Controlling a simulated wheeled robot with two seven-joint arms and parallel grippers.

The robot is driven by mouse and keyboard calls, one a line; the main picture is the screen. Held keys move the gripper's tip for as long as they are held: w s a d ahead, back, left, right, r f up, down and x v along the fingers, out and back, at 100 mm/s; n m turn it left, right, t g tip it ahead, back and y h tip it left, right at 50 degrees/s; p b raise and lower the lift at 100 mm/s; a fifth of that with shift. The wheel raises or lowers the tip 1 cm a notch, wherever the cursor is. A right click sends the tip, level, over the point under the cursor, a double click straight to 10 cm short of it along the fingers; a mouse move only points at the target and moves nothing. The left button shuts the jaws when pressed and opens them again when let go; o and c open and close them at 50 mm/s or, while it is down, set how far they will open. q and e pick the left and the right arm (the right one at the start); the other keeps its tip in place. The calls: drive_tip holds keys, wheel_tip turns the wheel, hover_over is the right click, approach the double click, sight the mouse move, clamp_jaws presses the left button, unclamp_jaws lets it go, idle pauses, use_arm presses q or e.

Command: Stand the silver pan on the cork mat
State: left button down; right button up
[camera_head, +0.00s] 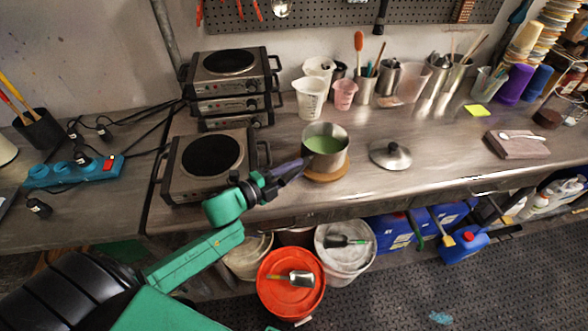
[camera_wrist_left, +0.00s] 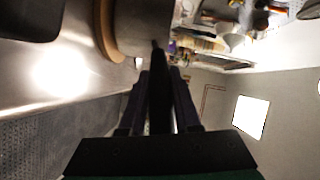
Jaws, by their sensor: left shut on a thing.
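The silver pan (camera_head: 325,160), with green liquid inside, is upright over the round cork mat (camera_head: 325,177). The mat's rim shows below the pan, and I see no clear gap between them. My left gripper (camera_head: 291,169) is at the pan's left side, shut on its handle. In the left wrist view the dark handle (camera_wrist_left: 159,80) runs between the fingers to the pan's wall (camera_wrist_left: 145,25). The cork mat (camera_wrist_left: 103,30) shows there as a tan band against the pan's base. My right gripper is not in view.
A hot plate (camera_head: 175,190) stands left of the pan, with stacked hot plates (camera_head: 230,87) behind. A silver lid (camera_head: 390,155) lies to the right. Beakers and tool pots line the back. An orange bucket (camera_head: 290,297) is below the counter's front edge.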

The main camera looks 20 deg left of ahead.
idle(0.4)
use_arm(q)
drive_tip(key=c, duration=0.5)
unclamp_jaws()
drive_tip(key=shift+c, duration=0.2)
drive_tip(key=shift+s+f, duration=0.15)
drive_tip(key=shift+f, duration=0.15)
drive_tip(key=shift+s+a+b, duration=0.3)
drive_tip(key=shift+s, duration=0.1)
drive_tip(key=b+v, duration=0.1)
drive_tip(key=v, duration=1.2)
drive_tip(key=shift+s+r+b, duration=0.2)
drive_tip(key=shift+r+b, duration=0.1)
drive_tip(key=shift+a, duration=0.1)
